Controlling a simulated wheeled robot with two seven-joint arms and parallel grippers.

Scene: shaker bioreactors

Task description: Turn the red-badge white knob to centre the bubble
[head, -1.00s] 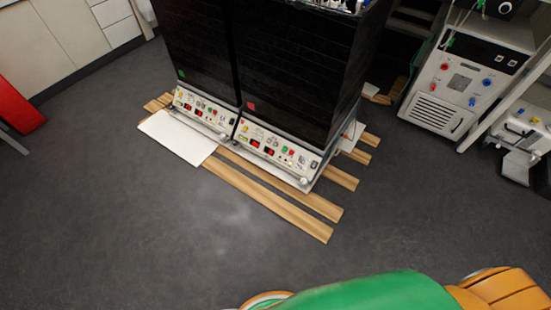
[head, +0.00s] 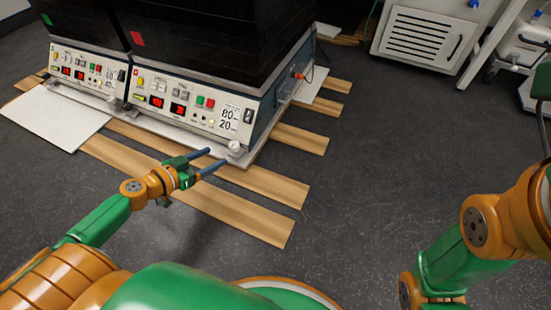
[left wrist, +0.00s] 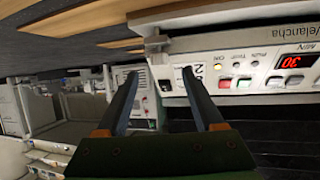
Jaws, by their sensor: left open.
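The red-badge shaker is the right black unit, with its red badge (head: 137,38) on the dark front. A small white knob (head: 235,148) sits at the front right corner of its base plate. My left gripper (head: 215,157) is open and empty, its two fingers pointing at that corner, just left of the knob and apart from it. In the left wrist view the open fingers (left wrist: 160,72) face the shaker's panel end, with a pale knob-like part (left wrist: 155,41) beyond them. I cannot make out the bubble. Part of my right gripper (head: 542,105) shows at the right edge, mostly cut off.
The green-badge shaker (head: 85,65) stands to the left, with a white board (head: 50,118) before it. Wooden slats (head: 240,180) lie under and in front of the shakers. A white cabinet (head: 420,35) stands at the back right. The dark floor between is clear.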

